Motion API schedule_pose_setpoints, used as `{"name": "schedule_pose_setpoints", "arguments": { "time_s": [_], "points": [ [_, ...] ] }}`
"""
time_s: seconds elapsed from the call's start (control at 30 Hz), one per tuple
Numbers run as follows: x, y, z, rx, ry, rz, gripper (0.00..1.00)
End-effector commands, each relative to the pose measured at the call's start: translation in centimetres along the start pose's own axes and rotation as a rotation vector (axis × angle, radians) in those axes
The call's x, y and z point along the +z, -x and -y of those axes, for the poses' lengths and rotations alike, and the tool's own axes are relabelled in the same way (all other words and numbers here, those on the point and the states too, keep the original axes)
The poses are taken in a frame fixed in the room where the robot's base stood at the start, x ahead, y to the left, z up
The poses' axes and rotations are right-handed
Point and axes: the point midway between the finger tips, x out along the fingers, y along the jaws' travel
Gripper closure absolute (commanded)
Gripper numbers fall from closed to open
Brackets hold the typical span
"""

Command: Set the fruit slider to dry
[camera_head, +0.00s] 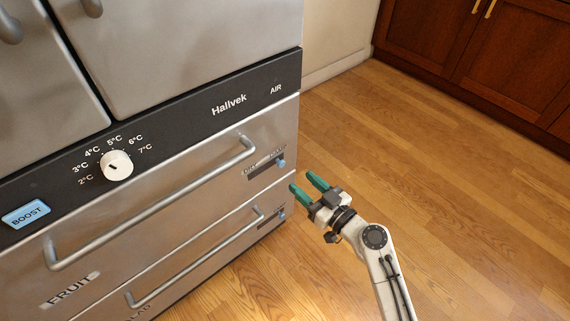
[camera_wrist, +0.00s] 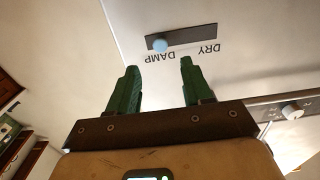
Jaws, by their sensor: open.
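The fruit slider is a small blue knob (camera_head: 281,163) in a dark slot at the right end of the upper drawer, which is marked FRUIT. What appears to be the same knob (camera_wrist: 160,45) shows upside down in the wrist view. It sits at the DAMP end of its slot (camera_wrist: 208,36); DRY is marked at the other end. My gripper (camera_head: 301,180) has green fingers, is open and empty, and is just right of the drawer fronts. In the wrist view my gripper (camera_wrist: 159,66) has the knob beyond and between its fingertips, with no contact visible.
A second drawer below has its own handle (camera_head: 195,262) and blue slider knob (camera_head: 282,213). The upper drawer's bar handle (camera_head: 150,205) lies left of the fruit slider. Above are a white dial (camera_head: 117,165) and BOOST button (camera_head: 27,214). Wooden floor (camera_head: 450,200) to the right is clear.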

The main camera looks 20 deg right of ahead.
Motion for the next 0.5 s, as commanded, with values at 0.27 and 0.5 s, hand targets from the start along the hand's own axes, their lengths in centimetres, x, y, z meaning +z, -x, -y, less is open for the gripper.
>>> {"name": "schedule_pose_setpoints", "arguments": {
  "time_s": [0.27, 0.5],
  "points": [
    [-0.1, -5.2, 0.1, -0.003, 0.002, -0.001, 0.5],
    [0.0, -7.7, 0.1, -0.003, 0.001, 0.001, 0.5]
  ]
}}
